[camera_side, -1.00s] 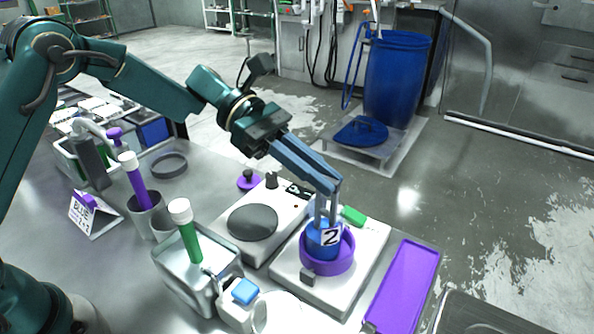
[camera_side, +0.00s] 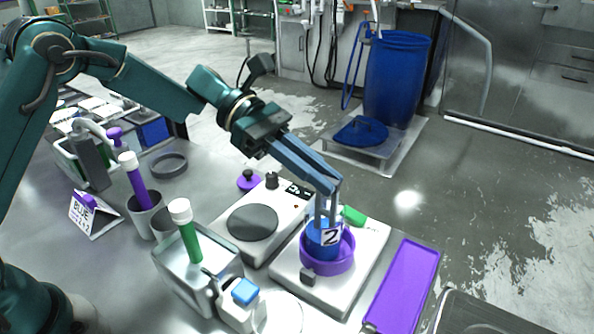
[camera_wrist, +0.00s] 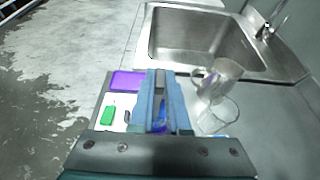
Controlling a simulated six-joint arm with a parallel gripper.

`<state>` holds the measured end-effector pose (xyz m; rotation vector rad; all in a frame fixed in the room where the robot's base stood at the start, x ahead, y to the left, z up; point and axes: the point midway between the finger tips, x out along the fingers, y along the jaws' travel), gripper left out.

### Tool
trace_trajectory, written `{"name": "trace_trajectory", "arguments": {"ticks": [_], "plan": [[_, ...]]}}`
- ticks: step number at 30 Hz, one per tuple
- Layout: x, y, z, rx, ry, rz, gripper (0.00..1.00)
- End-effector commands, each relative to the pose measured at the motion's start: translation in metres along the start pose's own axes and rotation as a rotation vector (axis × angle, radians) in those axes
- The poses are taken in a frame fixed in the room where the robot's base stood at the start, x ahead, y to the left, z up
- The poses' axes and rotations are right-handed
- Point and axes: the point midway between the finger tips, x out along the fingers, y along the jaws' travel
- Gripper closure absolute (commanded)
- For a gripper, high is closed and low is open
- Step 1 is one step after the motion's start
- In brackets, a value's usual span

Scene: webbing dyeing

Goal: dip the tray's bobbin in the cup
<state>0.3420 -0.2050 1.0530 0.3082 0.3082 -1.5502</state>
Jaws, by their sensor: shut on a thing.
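My gripper (camera_side: 326,224) points down over the white plate at the front right, its fingers shut on a blue bobbin (camera_side: 318,246) with a white label reading "2". The bobbin stands roughly upright inside the low, round purple cup (camera_side: 328,266), whose wall hides its lower part. The inside of the cup and any liquid in it are hidden. The flat purple tray (camera_side: 405,284) lies to the right of the plate and looks empty.
A green block (camera_side: 353,215) lies on the plate (camera_side: 348,292) behind the cup. A hotplate (camera_side: 252,222) stands to the left. A clear container (camera_side: 190,275) with a green white-capped stick and a glass jug (camera_wrist: 217,82) are nearby. A sink (camera_wrist: 195,42) lies beyond.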

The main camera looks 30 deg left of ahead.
Motion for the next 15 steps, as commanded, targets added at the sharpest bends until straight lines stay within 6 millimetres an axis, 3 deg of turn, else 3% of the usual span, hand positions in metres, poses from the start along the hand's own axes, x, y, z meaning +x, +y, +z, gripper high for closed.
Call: {"name": "trace_trajectory", "arguments": {"ticks": [15], "plan": [[-0.0024, 0.0004, 0.0058, 0.003, -0.001, 0.001, 1.00]]}}
